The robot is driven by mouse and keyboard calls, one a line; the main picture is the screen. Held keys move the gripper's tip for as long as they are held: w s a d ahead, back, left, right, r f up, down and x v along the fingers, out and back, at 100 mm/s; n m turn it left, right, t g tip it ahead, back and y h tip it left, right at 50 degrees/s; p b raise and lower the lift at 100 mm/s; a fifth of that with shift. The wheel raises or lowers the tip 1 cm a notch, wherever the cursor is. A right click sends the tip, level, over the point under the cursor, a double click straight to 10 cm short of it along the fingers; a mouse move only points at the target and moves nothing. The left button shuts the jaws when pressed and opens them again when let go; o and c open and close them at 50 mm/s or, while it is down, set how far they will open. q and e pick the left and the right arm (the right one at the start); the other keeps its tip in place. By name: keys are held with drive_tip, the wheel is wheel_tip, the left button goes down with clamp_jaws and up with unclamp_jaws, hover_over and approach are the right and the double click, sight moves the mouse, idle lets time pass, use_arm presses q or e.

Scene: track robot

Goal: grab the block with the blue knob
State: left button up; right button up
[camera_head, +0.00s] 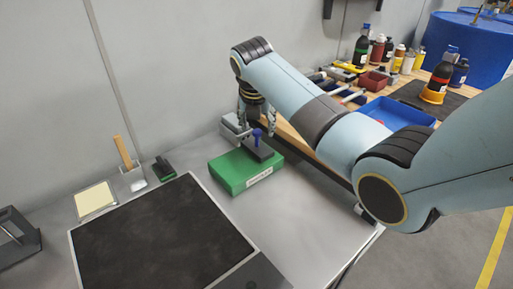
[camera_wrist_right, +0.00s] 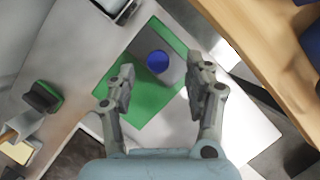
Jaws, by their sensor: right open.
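The block with the blue knob is a dark grey block (camera_head: 262,153) lying on top of a green box (camera_head: 236,180) with a white label. Its blue knob (camera_head: 257,136) stands upright. In the right wrist view the round blue knob (camera_wrist_right: 158,62) shows from above, between and a little beyond the fingertips. My right gripper (camera_wrist_right: 160,85) is open and empty, pointing down over the block. In the head view the right gripper (camera_head: 257,118) is partly hidden by its own arm, close to the knob. My left gripper is not in view.
A black mat (camera_head: 160,240) covers the front of the table. A small green-and-black block (camera_head: 164,169) and a holder with a wooden handle (camera_head: 131,175) stand at the left. A wooden bench holds bottles and a blue tray (camera_head: 398,113).

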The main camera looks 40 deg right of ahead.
sight(257, 131)
drive_tip(key=x, duration=0.4)
drive_tip(key=shift+w+f+b, duration=0.1)
drive_tip(key=shift+f+b, duration=0.2)
drive_tip(key=shift+b, duration=0.05)
drive_tip(key=shift+c, duration=1.3)
clamp_jaws()
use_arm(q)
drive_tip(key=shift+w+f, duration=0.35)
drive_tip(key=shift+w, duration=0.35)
use_arm(e)
drive_tip(key=shift+r, duration=0.1)
